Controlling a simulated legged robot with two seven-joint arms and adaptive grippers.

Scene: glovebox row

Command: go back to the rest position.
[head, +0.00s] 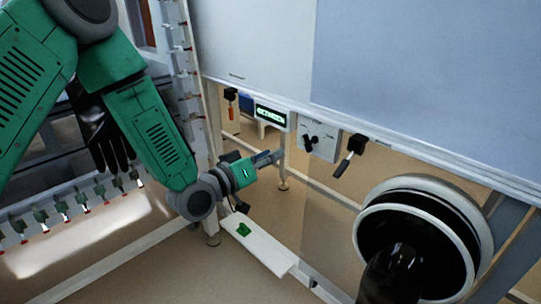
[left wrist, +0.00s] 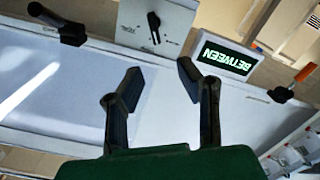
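My left arm is green and comes in from the left in the head view. My left gripper (head: 268,158) is in front of the panel, below the lit display. In the left wrist view its two dark fingers (left wrist: 160,78) stand apart with nothing between them, so it is open and empty. It is apart from the display and the knob box. My right gripper is not in view.
A lit display (head: 271,115) reads "BETWEEN", beside a box with a black knob (head: 319,142). Black handles (head: 350,155) stick out nearby. A round port (head: 425,235) is at lower right. A white shelf (head: 262,250) holds a small green piece (head: 243,229).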

